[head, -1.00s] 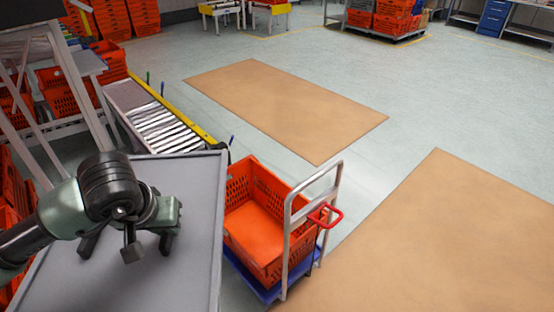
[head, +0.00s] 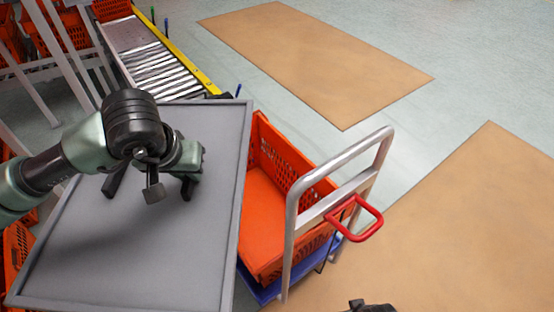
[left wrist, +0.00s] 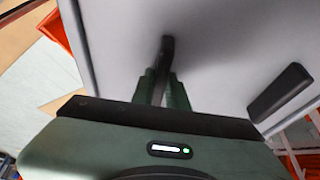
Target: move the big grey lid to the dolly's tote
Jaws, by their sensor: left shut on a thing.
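The big grey lid (head: 140,260) is a flat panel with a raised rim and dark handles on its face. My left gripper (head: 188,178) is shut on one handle, and the left wrist view shows its fingers (left wrist: 165,85) closed around it. A second dark handle (left wrist: 281,92) is free. The lid hides what is under it. The dolly's orange tote (head: 265,205) is just right of the lid, open at the top, with its visible floor bare. The lid's right edge covers the tote's left side in the head view. A dark tip at the bottom edge may be my right gripper (head: 370,307).
The tote sits on a blue dolly (head: 262,291) with a silver push handle (head: 292,225) and a red loop (head: 375,220). A roller conveyor (head: 160,60) stands behind. Stacked orange totes (head: 20,250) are at left. Floor on the right is clear, with tan mats (head: 320,60).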

